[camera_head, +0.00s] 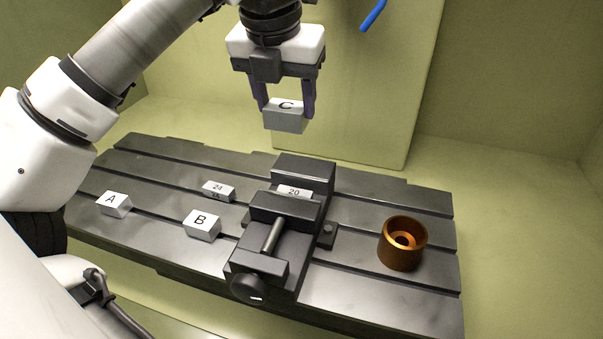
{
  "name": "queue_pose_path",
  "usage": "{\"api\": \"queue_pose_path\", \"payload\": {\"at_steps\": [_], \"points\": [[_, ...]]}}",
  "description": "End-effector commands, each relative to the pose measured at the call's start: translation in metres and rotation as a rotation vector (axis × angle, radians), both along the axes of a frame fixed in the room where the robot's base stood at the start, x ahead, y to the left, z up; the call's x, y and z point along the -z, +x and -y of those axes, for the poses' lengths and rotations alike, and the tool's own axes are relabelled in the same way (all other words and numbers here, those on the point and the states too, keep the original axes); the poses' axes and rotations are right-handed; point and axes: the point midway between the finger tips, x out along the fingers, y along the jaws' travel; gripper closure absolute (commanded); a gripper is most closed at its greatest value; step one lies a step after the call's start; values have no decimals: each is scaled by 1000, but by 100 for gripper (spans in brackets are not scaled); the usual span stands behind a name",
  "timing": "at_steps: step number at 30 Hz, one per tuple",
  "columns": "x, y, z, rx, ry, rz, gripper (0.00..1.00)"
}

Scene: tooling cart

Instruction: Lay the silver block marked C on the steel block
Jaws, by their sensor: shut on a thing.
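The silver block marked C (285,117) is between the two purple fingers of my gripper (285,106). My gripper is shut on it and holds it in the air, above and behind the vise. Its marked face is up. A small block marked 20 (294,191) sits between the jaws of the dark vise (272,240), with its top showing. A small block marked 24 (218,190) lies on the slotted plate left of the vise. I cannot tell from the labels which of these is the steel block.
Silver blocks marked A (114,205) and B (202,224) rest on the dark slotted plate (350,285), left of the vise. A copper-coloured round cup (403,244) stands to the right. A blue rod (373,14) shows at the top. The plate's right back is clear.

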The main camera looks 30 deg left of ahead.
Motion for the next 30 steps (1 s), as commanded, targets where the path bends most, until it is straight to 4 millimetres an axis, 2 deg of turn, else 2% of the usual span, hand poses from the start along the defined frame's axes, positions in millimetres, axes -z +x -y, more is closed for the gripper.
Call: {"api": "queue_pose_path", "payload": {"at_steps": [1, 3, 8, 11, 14, 27, 30], "points": [[-21, 5, -3, -1, 0, -1, 75], [-29, 11, -6, 0, 0, 0, 75], [-38, 21, -11, -1, 2, 0, 75], [-33, 23, -12, -1, 3, 0, 75], [-13, 23, -13, -1, 2, 0, 75], [95, 23, -12, 1, 1, 0, 75], [111, 23, -12, 0, 3, 0, 75]]}}
